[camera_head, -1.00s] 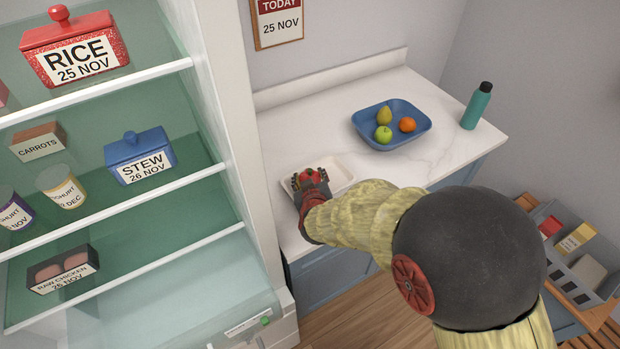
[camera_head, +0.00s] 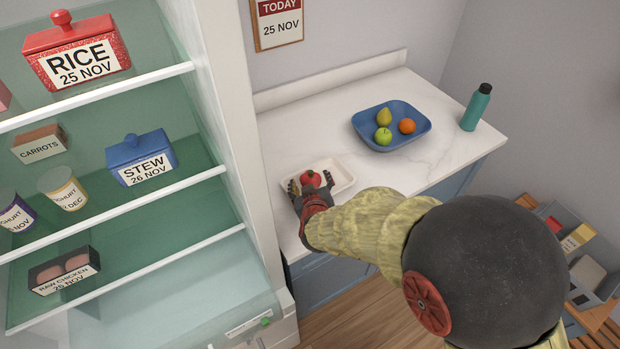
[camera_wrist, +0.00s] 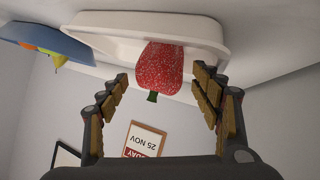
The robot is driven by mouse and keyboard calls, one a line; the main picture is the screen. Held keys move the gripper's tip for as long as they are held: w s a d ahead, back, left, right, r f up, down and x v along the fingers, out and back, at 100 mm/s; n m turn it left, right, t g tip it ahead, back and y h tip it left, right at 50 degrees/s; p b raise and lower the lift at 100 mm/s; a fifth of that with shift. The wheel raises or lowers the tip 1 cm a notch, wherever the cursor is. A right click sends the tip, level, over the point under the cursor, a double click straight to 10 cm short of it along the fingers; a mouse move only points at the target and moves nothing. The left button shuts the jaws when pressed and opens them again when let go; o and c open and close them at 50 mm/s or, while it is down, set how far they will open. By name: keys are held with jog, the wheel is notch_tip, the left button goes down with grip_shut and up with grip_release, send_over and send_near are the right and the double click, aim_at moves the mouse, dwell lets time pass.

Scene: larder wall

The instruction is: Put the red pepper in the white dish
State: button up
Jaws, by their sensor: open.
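The red pepper (camera_head: 311,178) rests in the white dish (camera_head: 344,179), toward its left end, on the counter. My gripper (camera_head: 311,186) is at the dish's near left side with its fingers spread on either side of the pepper. In the wrist view, which looks upside down, the speckled red pepper (camera_wrist: 160,68) with its dark green stem lies against the white dish (camera_wrist: 104,46). The open fingers (camera_wrist: 161,76) stand apart from it with gaps on both sides.
A blue bowl (camera_head: 364,126) with a pear, a green apple and an orange stands behind the dish. A teal bottle (camera_head: 476,107) is at the counter's right. Open fridge shelves (camera_head: 110,176) with labelled food stand at the left. The counter between dish and bowl is clear.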

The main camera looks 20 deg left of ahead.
jog(key=p+v, duration=0.2)
jog(key=v, duration=0.7)
jog(key=shift+s+d+r, duration=0.15)
jog(key=shift+s+r, duration=0.1)
jog(key=shift+s, duration=0.05)
jog(key=d+r+m+g, duration=0.2)
jog(key=d+r+m, duration=0.1)
jog(key=d+r, duration=1)
jog(key=s+d+r+m+g+h, duration=0.2)
jog(key=s+d+m, duration=0.1)
jog(key=s+d, duration=0.5)
jog(key=s+d+r+m+g+h, duration=0.1)
jog(key=s+d+r+m+h, duration=0.1)
jog(key=s+d, duration=0.7)
jog(key=d+h, duration=0.1)
jog(key=d, duration=0.4)
jog(key=shift+s+d+r+m+g, duration=0.15)
jog(key=shift+d+m+g, duration=0.15)
jog(key=shift+m+g, duration=0.1)
